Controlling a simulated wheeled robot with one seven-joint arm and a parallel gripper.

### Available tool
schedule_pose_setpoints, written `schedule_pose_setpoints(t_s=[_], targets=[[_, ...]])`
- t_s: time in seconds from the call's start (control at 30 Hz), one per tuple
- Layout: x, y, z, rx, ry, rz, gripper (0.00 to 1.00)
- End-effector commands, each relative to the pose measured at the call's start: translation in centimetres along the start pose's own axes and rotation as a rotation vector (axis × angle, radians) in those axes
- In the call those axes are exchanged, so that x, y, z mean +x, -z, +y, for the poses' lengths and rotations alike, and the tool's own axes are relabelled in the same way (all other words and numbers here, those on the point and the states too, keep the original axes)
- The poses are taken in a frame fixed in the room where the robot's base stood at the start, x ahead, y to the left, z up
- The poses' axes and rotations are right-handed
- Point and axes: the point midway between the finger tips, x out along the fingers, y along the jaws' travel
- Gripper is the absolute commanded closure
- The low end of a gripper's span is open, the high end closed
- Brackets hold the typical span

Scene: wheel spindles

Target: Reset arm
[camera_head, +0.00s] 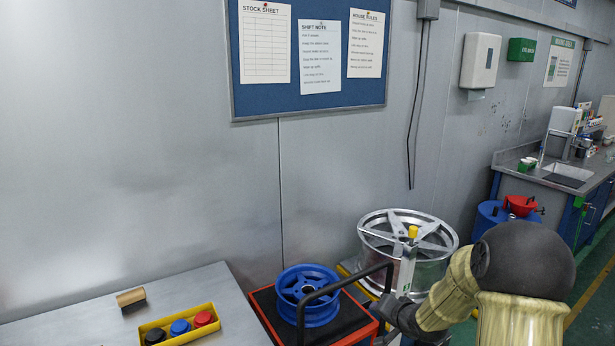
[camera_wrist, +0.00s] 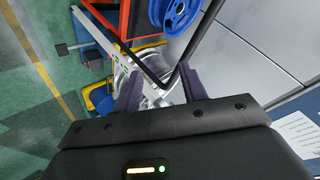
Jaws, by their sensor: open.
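My gripper (camera_wrist: 161,88) is open, with its two dark fingers apart in the wrist view. It also shows in the head view as a dark shape (camera_head: 392,308) at the end of my arm, beside the black cart handle (camera_head: 345,285). In the wrist view the bend of the handle appears between the fingers; I cannot tell whether it touches them. A silver spoked wheel (camera_head: 375,228) lies behind my gripper, partly hidden by my arm. A blue spoked wheel (camera_head: 308,291) rests on a red-edged cart (camera_head: 266,312).
An upright post with a yellow cap (camera_head: 412,233) stands before the silver wheel. A grey bench (camera_head: 75,310) at left holds a yellow tray (camera_head: 180,338) with black, blue and red caps, and a brown block (camera_head: 131,297). A sink counter (camera_head: 550,170) stands at right.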

Motion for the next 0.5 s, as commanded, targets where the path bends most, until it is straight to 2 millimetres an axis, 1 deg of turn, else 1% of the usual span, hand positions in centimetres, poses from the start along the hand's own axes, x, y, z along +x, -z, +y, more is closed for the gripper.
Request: schedule_pose_setpoints(t_s=[0.03,0.17,0.2,0.27,0.3,0.37,0.4,0.5], targets=[[-1.9,-0.6,-0.5,-0.065,-0.057,-0.013,0.58],[-6.4,-3.0,-0.3,-0.226,-0.205,-0.084,0.58],[-7.9,-3.9,-0.2,-0.269,-0.244,-0.112,0.58],[-10.2,-5.3,0.0,-0.333,-0.295,-0.165,0.58],[-11.8,-6.3,0.0,-0.373,-0.323,-0.203,0.58],[-14.2,-8.1,0.2,-0.427,-0.357,-0.268,0.58],[-15.8,-9.3,0.2,-0.462,-0.372,-0.314,0.58],[-19.3,-12.2,0.4,-0.533,-0.386,-0.425,0.58]])
